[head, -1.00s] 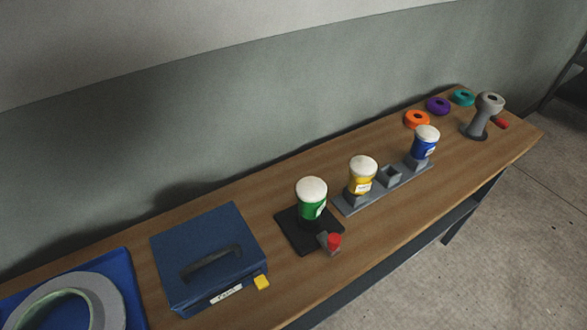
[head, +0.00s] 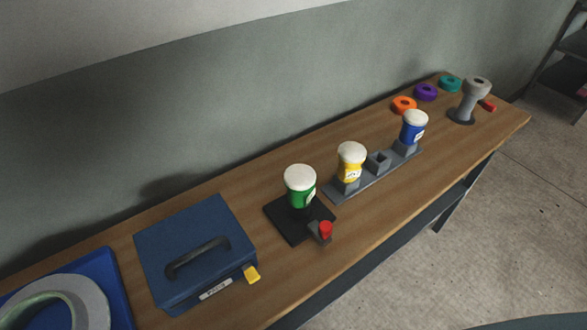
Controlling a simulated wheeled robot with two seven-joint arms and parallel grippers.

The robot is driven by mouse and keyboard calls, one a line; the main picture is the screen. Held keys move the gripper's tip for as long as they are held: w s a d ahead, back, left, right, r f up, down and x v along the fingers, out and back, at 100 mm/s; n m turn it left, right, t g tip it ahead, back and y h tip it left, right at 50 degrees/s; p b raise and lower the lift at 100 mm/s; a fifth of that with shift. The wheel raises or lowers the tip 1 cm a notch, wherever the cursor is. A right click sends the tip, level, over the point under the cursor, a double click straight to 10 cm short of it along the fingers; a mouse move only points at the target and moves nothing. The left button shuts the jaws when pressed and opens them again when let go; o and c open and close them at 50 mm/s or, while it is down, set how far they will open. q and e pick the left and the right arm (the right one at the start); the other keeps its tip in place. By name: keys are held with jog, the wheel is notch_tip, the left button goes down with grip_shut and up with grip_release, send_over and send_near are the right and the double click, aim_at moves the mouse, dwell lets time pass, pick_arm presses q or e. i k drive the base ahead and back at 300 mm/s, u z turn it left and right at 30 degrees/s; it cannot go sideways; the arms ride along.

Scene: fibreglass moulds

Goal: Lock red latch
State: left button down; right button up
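A red latch knob (head: 326,229) sits on a small grey block (head: 314,233) at the front corner of a black base plate (head: 287,226). A green cup with a white top (head: 301,187) stands upright on that plate. A smaller red part (head: 488,105) shows beside the grey flanged post (head: 468,103) at the far right end of the bench; I cannot tell what it is. Neither of my grippers is in the head view.
The wooden bench (head: 250,205) carries a blue case (head: 190,222) with a yellow tab (head: 252,273). A grey rail (head: 350,190) holds yellow (head: 350,166) and blue (head: 414,130) cups. Orange (head: 404,105), purple (head: 426,92) and teal (head: 450,83) rings lie behind. A shelf (head: 565,85) stands far right.

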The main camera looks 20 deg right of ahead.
aim_at(322, 231)
jog(key=u, duration=0.6)
jog(key=k, duration=1.35)
jog(key=z, duration=0.05)
jog(key=i, duration=0.9)
jog(key=z, duration=0.55)
